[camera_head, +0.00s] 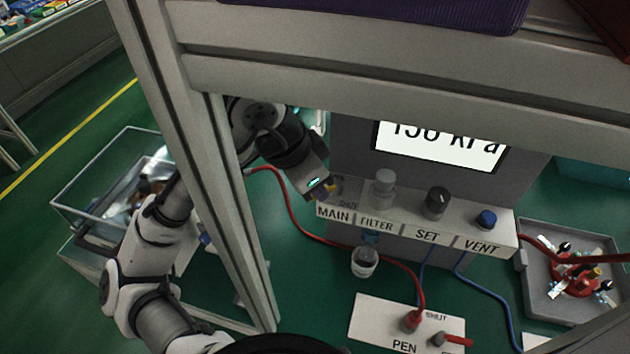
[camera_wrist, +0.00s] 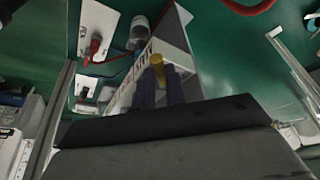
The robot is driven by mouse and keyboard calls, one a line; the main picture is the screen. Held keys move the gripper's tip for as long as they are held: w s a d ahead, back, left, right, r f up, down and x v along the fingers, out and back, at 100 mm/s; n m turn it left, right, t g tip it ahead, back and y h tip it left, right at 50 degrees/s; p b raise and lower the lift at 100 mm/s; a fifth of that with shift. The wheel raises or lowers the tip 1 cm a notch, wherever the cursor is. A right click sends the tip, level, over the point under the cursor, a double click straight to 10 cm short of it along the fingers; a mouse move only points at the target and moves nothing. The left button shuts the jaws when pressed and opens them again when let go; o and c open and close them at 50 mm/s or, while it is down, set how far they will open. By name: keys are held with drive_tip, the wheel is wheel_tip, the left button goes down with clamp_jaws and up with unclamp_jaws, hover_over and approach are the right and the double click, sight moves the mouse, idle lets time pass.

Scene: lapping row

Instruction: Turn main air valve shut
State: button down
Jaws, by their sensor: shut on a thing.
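The main air valve is at the left end of the light control panel (camera_head: 466,233), above the label MAIN. Its yellow handle (camera_wrist: 157,60) shows between my two dark blue fingers in the wrist view. My gripper (camera_head: 325,192) reaches it from the upper left in the head view, and my gripper (camera_wrist: 160,85) is shut on the handle. The gripper and my wrist cover most of the valve in the head view, so its exact angle cannot be told. A small SHUT mark is partly visible beside it.
A filter knob (camera_head: 384,188), a black set knob (camera_head: 436,203) and a blue vent knob (camera_head: 486,219) stand to the right. A kPa display (camera_head: 440,147) is partly cut off by a grey frame beam (camera_head: 400,95). A frame post (camera_head: 235,210) crosses before my arm. A red hose (camera_head: 300,225) runs below.

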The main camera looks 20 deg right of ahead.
drive_tip(key=c, duration=1.5)
unclamp_jaws()
drive_tip(key=shift+o, duration=0.2)
